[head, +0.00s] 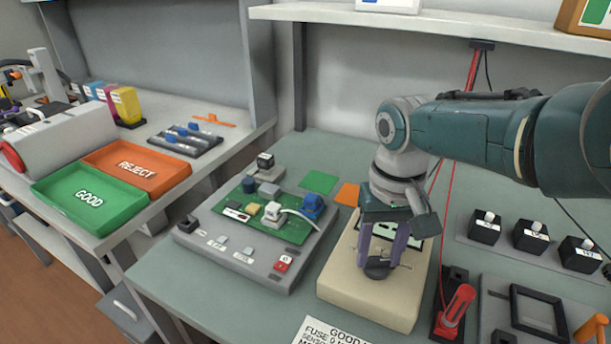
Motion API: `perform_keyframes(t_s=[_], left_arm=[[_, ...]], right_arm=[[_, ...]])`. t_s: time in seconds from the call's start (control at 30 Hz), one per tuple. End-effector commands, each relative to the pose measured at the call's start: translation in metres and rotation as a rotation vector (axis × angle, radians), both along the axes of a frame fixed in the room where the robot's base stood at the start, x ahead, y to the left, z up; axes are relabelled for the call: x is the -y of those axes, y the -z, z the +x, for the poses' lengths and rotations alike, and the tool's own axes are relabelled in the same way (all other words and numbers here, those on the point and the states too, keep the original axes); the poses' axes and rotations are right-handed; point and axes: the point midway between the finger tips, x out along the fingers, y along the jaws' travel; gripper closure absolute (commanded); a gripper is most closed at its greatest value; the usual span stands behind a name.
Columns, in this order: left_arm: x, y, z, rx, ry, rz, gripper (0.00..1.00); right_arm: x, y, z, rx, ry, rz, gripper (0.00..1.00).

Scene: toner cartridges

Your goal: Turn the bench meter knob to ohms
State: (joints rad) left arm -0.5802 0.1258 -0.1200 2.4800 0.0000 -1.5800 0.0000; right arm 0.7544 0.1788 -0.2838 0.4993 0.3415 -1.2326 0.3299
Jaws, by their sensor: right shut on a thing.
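The bench meter (345,285) is a cream box on the bench, right of centre in the head view. Its dark round knob (377,271) is on the top face. My right gripper (378,262) reaches down from above and is shut on the knob, with its purple-grey fingers on either side. The gripper covers much of the meter's face and display, so the knob's pointer and the ohms mark cannot be read. My left gripper is out of view.
A grey fixture (215,262) with a green circuit board stands left of the meter. A red probe (456,307) in a dark holder stands close on the right. Black blocks (485,228) sit further right. A printed card (335,332) lies in front. A shelf (440,28) runs above.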

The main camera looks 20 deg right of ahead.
Motion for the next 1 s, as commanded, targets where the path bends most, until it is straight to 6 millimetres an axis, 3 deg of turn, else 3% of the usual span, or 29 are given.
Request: perform_keyframes(t_s=[0.03,0.27,0.57,1.0], left_arm=[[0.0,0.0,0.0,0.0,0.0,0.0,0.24],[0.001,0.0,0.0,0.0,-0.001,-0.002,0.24],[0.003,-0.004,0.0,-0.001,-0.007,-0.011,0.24],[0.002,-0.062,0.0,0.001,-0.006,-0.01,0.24]], right_arm=[[-0.001,-0.001,0.001,0.001,0.003,0.003,0.47],[0.0,-0.001,0.0,0.001,0.001,0.002,0.21],[0.0,-0.004,0.0,0.0,0.0,0.001,0.2],[0.0,-0.084,0.0,0.002,0.0,0.0,0.2]])
